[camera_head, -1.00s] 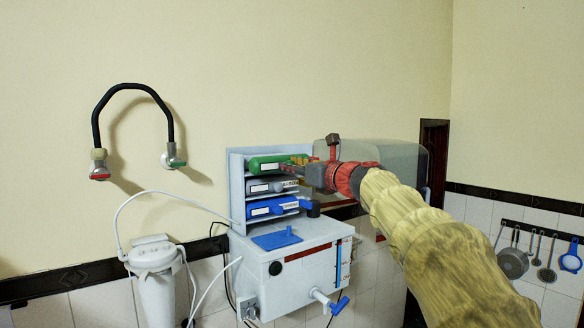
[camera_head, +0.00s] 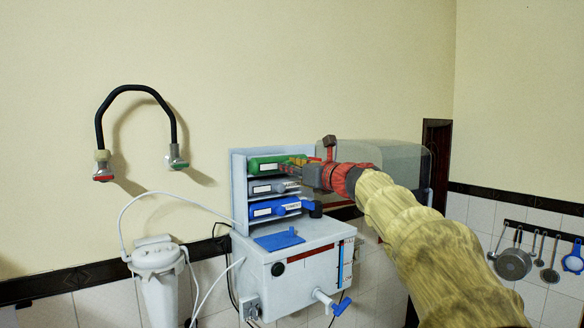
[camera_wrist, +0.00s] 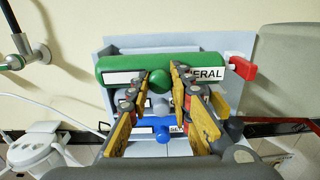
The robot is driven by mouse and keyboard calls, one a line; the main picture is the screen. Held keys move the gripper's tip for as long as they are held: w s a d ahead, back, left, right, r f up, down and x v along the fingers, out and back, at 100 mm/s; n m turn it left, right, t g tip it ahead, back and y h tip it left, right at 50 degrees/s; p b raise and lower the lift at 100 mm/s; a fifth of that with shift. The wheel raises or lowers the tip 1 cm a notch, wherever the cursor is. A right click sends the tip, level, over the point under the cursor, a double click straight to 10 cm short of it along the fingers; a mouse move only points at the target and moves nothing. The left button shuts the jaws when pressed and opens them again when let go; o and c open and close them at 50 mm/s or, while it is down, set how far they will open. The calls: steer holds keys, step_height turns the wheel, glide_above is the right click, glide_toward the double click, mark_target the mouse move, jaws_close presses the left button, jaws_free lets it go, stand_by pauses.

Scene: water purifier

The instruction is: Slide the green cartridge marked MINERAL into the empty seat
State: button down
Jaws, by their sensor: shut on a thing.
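The green cartridge (camera_head: 264,164) lies level across the top seat of the white rack (camera_head: 238,190). In the wrist view the green cartridge (camera_wrist: 122,64) shows a white label ending in "ERAL", partly hidden by my fingers. My gripper (camera_head: 296,163) reaches in from the right. In the wrist view my gripper (camera_wrist: 160,80) is shut on the green cartridge's round front knob (camera_wrist: 159,81). A red lever (camera_wrist: 242,67) sticks out at the right end of the top seat. How deep the cartridge sits in the rack is hard to tell.
Below are a grey cartridge (camera_head: 268,187) and a blue cartridge (camera_head: 268,208) in their seats. The rack stands on a white housing (camera_head: 300,270) with a blue piece (camera_head: 279,240) on top. A clear tank (camera_head: 385,155) stands behind my gripper. A white filter canister (camera_head: 155,262) is at left.

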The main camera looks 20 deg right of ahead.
mark_target(283, 172)
steer(key=shift+w+a+p, duration=0.2)
steer(key=shift+w+p, duration=0.2)
steer(key=shift+w, duration=0.65)
steer(key=shift+w+a+p, duration=0.2)
steer(key=shift+w+p, duration=0.2)
steer(key=shift+w, duration=0.6)
steer(key=c, duration=1.6)
jaws_free()
steer(key=shift+o, duration=0.3)
steer(key=shift+s, duration=0.15)
steer(key=s+d, duration=0.2)
steer(key=s, duration=0.9)
steer(key=shift+s+d, duration=0.15)
steer(key=shift+s, duration=0.15)
